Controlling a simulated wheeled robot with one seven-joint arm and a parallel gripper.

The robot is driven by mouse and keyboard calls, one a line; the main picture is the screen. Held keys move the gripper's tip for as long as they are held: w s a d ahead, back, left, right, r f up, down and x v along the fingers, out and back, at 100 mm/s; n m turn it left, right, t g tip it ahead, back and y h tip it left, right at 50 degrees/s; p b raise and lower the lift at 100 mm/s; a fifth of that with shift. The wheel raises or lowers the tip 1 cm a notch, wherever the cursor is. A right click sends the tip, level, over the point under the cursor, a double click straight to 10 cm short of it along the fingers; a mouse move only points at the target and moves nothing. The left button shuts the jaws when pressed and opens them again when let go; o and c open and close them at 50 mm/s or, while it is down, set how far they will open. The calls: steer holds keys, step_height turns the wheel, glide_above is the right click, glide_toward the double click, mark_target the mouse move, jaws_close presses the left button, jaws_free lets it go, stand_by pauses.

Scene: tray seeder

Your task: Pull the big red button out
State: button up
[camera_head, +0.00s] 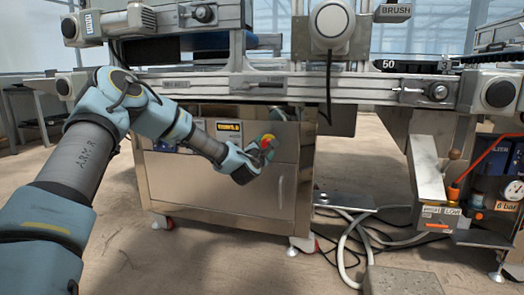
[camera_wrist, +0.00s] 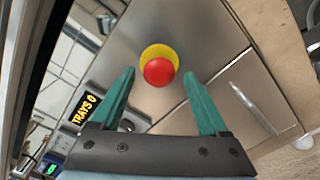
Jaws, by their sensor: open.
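The big red button (camera_wrist: 158,71) sits on a yellow round base (camera_wrist: 159,52) on the metal cabinet front. In the wrist view it lies between and a little beyond the two green fingertips of my gripper (camera_wrist: 157,75). The fingers are spread apart, with clear gaps on both sides of the button, and do not appear to touch it. In the head view the red button (camera_head: 267,139) shows just beyond my gripper (camera_head: 266,152), partly hidden by it.
The metal cabinet (camera_head: 232,190) stands on wheels under the conveyor. A "TRAYS 0" display (camera_wrist: 86,108) and a door handle (camera_wrist: 253,108) flank the button. Hoses (camera_head: 350,240) lie on the floor to the right, near a red-levered unit (camera_head: 490,195).

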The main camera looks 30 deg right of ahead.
steer(key=p+v, duration=0.3)
steer(key=v, duration=0.7)
